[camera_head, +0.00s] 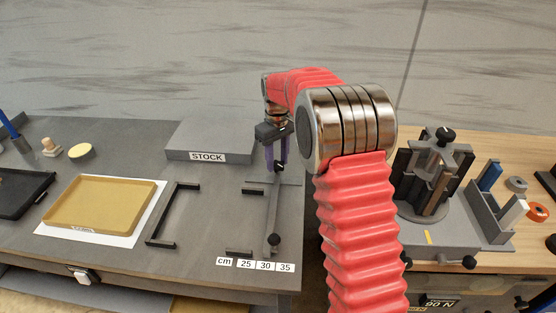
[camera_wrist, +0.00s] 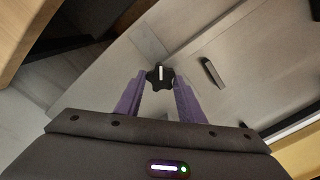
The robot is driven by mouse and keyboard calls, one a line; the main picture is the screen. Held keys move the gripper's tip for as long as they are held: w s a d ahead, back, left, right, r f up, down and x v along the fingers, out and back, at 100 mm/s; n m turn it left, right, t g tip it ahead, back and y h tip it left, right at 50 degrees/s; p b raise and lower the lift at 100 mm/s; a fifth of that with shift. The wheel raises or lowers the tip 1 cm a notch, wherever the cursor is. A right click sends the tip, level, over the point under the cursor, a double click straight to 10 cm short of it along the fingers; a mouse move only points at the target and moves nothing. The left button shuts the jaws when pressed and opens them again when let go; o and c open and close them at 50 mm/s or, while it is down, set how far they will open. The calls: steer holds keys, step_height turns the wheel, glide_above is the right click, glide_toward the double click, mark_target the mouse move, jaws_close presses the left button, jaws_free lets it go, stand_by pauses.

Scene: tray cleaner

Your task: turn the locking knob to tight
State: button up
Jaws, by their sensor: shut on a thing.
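The locking knob (camera_wrist: 160,76) is a black lobed knob with a white line on top. In the wrist view it sits between the tips of my gripper's purple fingers (camera_wrist: 158,88), and its white line points roughly up and down in the picture. In the head view my gripper (camera_head: 279,165) points down over the far end of a grey bar (camera_head: 274,212) on the bench. It is shut on the knob, which the fingers partly hide there. No tight or loose label is readable.
A grey block marked STOCK (camera_head: 208,140) stands left of my gripper. A cm scale (camera_head: 256,265) lies at the bench's front edge. A yellow tray (camera_head: 100,204) on a white sheet lies farther left. A dark slotted rack (camera_head: 432,178) stands right of my arm.

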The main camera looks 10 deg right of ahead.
mark_target(278, 163)
steer(key=m, duration=0.5)
steer(key=shift+d, duration=0.15)
steer(key=m, duration=0.5)
steer(key=shift+s, duration=0.1)
steer(key=shift+m, duration=0.3)
steer(key=o, duration=1)
steer(key=shift+o, duration=0.2)
step_height(278, 163, up, 14)
steer(key=shift+f, duration=0.15)
